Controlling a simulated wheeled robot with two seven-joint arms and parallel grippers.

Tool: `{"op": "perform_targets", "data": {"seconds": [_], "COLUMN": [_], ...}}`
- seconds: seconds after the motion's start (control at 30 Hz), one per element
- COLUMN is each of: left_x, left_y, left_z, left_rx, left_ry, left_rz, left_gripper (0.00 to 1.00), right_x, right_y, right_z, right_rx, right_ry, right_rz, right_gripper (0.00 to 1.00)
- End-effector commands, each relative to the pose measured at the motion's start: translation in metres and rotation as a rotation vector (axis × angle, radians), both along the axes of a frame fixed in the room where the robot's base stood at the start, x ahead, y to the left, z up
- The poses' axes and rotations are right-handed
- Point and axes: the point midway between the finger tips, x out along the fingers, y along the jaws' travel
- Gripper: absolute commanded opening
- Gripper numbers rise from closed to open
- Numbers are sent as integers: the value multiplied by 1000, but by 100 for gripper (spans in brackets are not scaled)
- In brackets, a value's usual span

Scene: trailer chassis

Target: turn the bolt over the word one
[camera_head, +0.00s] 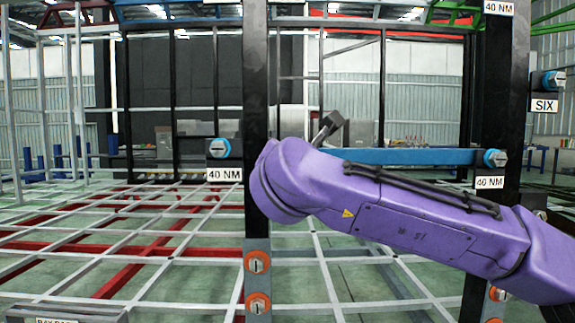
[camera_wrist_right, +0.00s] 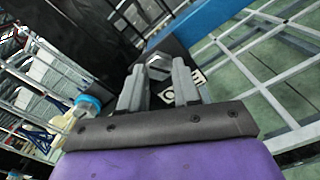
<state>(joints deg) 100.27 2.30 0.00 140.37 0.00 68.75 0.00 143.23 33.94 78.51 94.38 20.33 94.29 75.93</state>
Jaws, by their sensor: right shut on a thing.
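In the right wrist view, a grey bolt head (camera_wrist_right: 158,68) sits on a dark post between the two fingers of my right gripper (camera_wrist_right: 158,82). The fingers are closed on its sides. A white label (camera_wrist_right: 184,92) with black letters lies just below the bolt, partly covered by a finger, so I cannot read its whole word. In the head view my purple right arm reaches in from the right. It hides the gripped bolt, the label and most of the gripper. My left gripper is not in view.
Blue-ringed bolts sit at the left post (camera_head: 219,148), the right post (camera_head: 495,158) and above the SIX label (camera_head: 544,105). Orange-ringed bolts (camera_head: 257,262) are low on the left post. A blue beam (camera_head: 403,156) runs behind my arm. White floor rails spread beyond.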

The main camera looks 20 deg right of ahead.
Motion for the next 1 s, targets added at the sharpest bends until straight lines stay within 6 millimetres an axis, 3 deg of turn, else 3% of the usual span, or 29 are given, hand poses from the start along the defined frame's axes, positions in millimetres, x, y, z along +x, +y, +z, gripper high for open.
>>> {"op": "perform_targets", "data": {"seconds": [0.2,0.23,0.3,0.67,1.0], "left_x": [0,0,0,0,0], "left_y": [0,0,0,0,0], "left_z": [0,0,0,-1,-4], "left_rx": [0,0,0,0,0], "left_ry": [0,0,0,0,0], "left_rz": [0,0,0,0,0], "left_gripper": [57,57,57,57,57], "right_x": [-1,-1,0,-6,-79], "right_y": [1,1,1,3,23], "right_z": [-2,-2,-1,0,0], "right_rx": [0,0,-1,-2,-3], "right_ry": [4,4,4,-1,-2], "right_rz": [3,2,2,3,3], "right_gripper": [1,35,57,57,57]}}
